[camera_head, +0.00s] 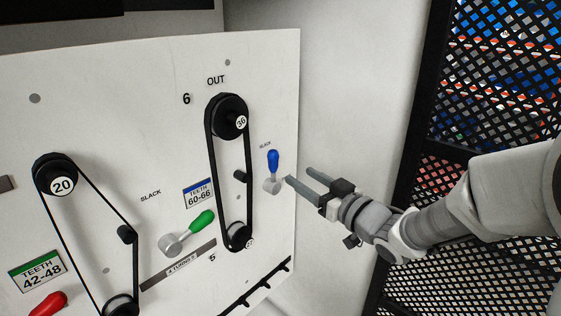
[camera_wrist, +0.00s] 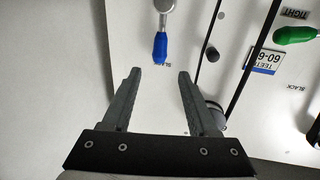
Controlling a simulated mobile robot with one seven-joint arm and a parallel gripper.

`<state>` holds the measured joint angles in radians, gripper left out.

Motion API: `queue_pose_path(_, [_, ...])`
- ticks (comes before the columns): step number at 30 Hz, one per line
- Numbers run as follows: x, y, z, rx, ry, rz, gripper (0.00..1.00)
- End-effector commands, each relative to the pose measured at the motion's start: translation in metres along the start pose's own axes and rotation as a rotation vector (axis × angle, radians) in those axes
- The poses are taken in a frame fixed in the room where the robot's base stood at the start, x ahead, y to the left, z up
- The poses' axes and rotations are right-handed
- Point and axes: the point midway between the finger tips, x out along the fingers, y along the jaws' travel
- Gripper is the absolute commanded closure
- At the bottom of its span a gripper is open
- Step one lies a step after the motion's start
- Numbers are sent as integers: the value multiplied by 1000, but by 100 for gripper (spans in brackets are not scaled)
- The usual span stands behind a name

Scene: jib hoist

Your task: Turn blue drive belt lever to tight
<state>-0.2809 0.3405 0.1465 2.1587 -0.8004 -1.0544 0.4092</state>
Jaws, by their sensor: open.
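The blue drive belt lever (camera_head: 273,160) is at the right side of the white panel, with its blue handle pointing up from a grey hub (camera_head: 272,185). A small label that seems to read "SLACK" (camera_head: 265,146) is just above it. My gripper (camera_head: 298,175) is open and empty, just right of the lever in the head view. In the wrist view, the blue handle (camera_wrist: 160,46) points down towards the gap between the fingertips of my gripper (camera_wrist: 159,74). No contact is visible. The hub is partly cut off at the top there.
A black belt (camera_head: 209,160) on pulleys is left of the blue lever. A green lever (camera_head: 201,222) and a red lever (camera_head: 45,303) are farther left on the panel (camera_head: 110,120). A black mesh screen (camera_head: 500,60) stands at right, behind my arm.

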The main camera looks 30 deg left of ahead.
Motion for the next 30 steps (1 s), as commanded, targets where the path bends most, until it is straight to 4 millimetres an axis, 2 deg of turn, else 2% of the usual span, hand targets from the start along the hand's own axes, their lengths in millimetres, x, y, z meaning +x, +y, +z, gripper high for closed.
queue_pose_path(1, [13,-2,0,0,1,-5,40])
queue_pose_path(6, [50,-1,0,0,0,-3,40])
queue_pose_path(13, [85,0,0,-1,0,0,40])
queue_pose_path(18, [97,0,0,-1,0,1,40])
queue_pose_path(28, [99,0,0,0,-1,2,40])
queue_pose_path(30, [99,0,0,0,-1,2,53])
